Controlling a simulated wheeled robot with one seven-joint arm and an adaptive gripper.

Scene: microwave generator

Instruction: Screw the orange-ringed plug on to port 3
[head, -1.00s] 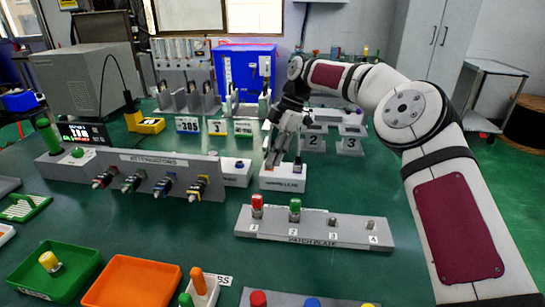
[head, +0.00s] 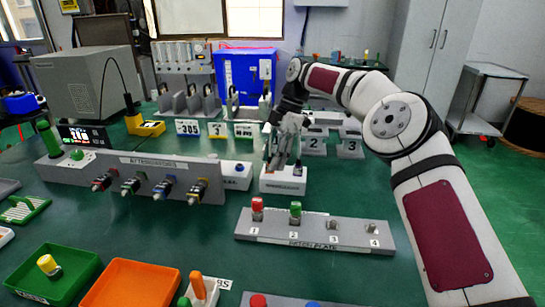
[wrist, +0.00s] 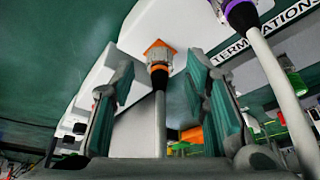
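The orange-ringed plug (wrist: 159,54) shows in the wrist view with its pale stem running down between my fingers. My gripper (wrist: 162,95) is open, with a teal pad on each side of the plug and stem and visible gaps. In the head view my gripper (head: 278,160) points down at the white block (head: 283,182); the plug is not clear there. The patch plate (head: 315,241) lies nearer. Port 3 (head: 333,225) on it is a bare metal fitting with no cap.
Port 1 has a red cap (head: 257,209), port 2 a green cap (head: 295,211), and port 4 (head: 373,228) is bare. A purple-ringed plug (wrist: 241,13) stands right of my fingers in the wrist view. The attenuator panel (head: 140,180) is left of my gripper. Green table is clear between block and plate.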

